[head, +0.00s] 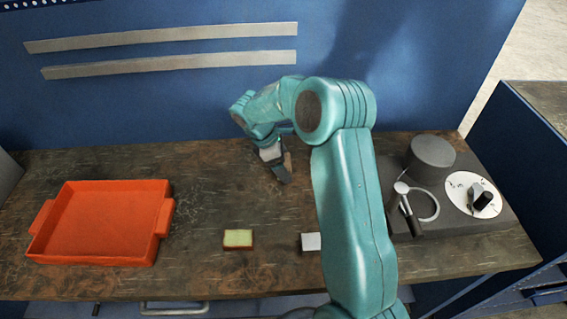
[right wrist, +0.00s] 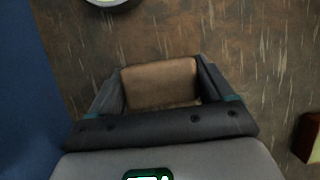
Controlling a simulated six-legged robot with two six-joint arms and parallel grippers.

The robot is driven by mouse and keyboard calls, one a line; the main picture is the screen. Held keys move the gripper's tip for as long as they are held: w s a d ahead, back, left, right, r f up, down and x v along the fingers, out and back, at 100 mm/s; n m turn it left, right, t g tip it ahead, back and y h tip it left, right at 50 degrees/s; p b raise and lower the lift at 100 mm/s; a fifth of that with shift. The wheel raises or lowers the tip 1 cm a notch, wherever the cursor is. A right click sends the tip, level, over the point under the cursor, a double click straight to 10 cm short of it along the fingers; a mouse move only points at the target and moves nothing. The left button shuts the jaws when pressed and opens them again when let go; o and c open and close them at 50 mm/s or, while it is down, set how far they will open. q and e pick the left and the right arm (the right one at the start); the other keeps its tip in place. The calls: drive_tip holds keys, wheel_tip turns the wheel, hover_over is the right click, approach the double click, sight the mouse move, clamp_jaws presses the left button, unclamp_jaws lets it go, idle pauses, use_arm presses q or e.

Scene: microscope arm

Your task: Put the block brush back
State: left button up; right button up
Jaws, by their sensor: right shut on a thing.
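My right gripper (head: 280,172) is over the back middle of the wooden bench. It is shut on a brown block (right wrist: 162,84), which looks like the block brush. In the right wrist view the block sits between the two dark fingers. In the head view only a little of the brown block (head: 288,161) shows beside the fingers. I cannot tell whether it touches the bench, and no bristles show. My left gripper is not in view.
An orange tray (head: 105,188) stands empty at the left. A brown block with a yellow-green top (head: 238,238) and a white-topped block (head: 311,242), partly behind my arm, lie near the front. A dark base (head: 455,222) with a grey cylinder (head: 432,157) and white disc (head: 462,188) stands right.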

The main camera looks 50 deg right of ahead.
drive_tip(key=o, duration=0.9)
drive_tip(key=shift+w+f, duration=0.1)
drive_tip(key=shift+f, duration=0.1)
drive_tip(key=shift+r, duration=0.2)
drive_tip(key=v, duration=1.2)
